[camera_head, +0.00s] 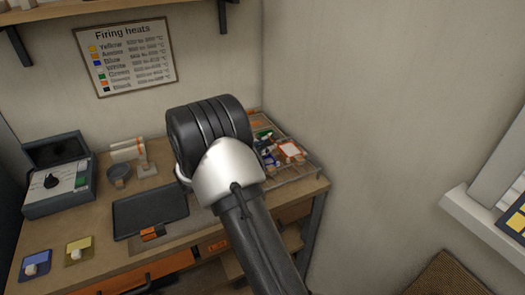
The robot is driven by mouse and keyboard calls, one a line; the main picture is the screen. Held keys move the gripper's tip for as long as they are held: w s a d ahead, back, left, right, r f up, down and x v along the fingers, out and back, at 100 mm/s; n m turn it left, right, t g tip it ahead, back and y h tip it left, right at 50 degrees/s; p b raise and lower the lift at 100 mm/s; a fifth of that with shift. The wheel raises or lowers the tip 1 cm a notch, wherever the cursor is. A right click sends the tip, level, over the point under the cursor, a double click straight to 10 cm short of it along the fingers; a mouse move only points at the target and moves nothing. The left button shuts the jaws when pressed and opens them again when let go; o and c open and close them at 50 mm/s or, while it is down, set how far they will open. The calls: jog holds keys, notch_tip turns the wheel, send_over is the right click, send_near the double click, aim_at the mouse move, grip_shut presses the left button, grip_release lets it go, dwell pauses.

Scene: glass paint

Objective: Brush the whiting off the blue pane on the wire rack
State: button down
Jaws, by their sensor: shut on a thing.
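The wire rack (303,175) is on the right end of the workbench, partly hidden by my arm. Small coloured panes lie on it, among them a blue pane (268,158), an orange-red and white one (291,150) and a green one (263,135). White patches show among the panes, but I cannot tell how much whiting is on the blue one. My arm's dark ribbed joint and silver link cover the middle of the bench. My gripper is not visible, and no brush can be made out.
A dark tray (150,208) with an orange tag lies left of my arm. A grey box with a dial (62,190), a small bowl (119,172) and blue (36,257) and yellow (80,245) squares bearing white lumps are further left. A wall stands close behind the rack.

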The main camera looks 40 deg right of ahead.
jog(key=shift+w+d+f, duration=0.1)
jog(key=shift+w+d, duration=0.1)
jog(key=shift+w, duration=0.55)
jog(key=shift+w+d, duration=0.15)
jog(key=shift+w, duration=0.55)
jog(key=shift+s+a+b, duration=0.15)
jog(key=shift+s+a, duration=0.1)
jog(key=shift+s, duration=0.8)
jog(key=shift+s+a+b, duration=0.15)
jog(key=shift+s+a, duration=0.1)
jog(key=shift+s, duration=0.75)
jog(key=shift+s+a+b, duration=0.15)
jog(key=shift+s+a, duration=0.1)
jog(key=shift+s, duration=0.8)
jog(key=shift+w+d+r, duration=0.2)
jog(key=shift+w+d, duration=0.45)
jog(key=shift+w, duration=0.3)
jog(key=shift+w+d+r, duration=0.2)
jog(key=shift+w+d, duration=0.5)
jog(key=shift+w, duration=0.2)
jog(key=shift+w+d+r, duration=0.2)
jog(key=shift+w+d, duration=0.45)
jog(key=shift+w, duration=0.3)
jog(key=shift+f, duration=0.15)
jog(key=shift+f, duration=0.15)
jog(key=shift+f+b, duration=0.3)
jog(key=shift+b, duration=0.15)
